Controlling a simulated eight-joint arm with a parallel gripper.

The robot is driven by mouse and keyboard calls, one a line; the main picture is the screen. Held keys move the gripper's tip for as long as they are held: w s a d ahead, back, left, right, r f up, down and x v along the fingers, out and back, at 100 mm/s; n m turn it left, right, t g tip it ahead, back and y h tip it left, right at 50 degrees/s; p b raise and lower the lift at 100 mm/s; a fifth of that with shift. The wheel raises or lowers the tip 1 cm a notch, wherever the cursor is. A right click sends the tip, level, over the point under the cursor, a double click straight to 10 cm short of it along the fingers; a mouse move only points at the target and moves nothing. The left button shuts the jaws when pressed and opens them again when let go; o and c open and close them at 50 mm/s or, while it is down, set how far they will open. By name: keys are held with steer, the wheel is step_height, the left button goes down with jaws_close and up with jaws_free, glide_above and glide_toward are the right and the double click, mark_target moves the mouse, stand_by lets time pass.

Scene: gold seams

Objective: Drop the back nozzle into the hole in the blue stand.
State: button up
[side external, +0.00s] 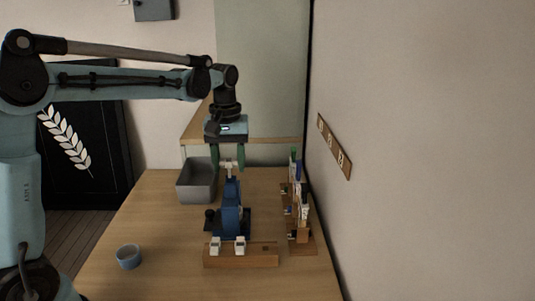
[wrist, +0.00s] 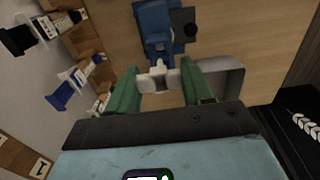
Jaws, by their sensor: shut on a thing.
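My gripper (side external: 228,163) points down with its two green fingers shut on a small white nozzle (side external: 229,167). The nozzle also shows between the fingertips in the wrist view (wrist: 158,80). The blue stand (side external: 232,205) stands upright on the table directly below the gripper in the side view, and it also shows in the wrist view (wrist: 155,25). The nozzle is at the stand's top; I cannot tell whether it touches it or sits in the hole. The hole is hidden.
A wooden block (side external: 222,260) in front holds two white nozzles (side external: 215,246) and has a dark empty spot at its right. A rack of syringes (side external: 300,210) stands close right of the stand. A grey bin (side external: 197,185) is behind left, a small cup (side external: 128,257) front left.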

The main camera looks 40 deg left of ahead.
mark_target(230, 178)
steer(key=shift+f, duration=3.75)
stand_by(1.4)
steer(key=o, duration=1.1)
steer(key=shift+r, duration=2.55)
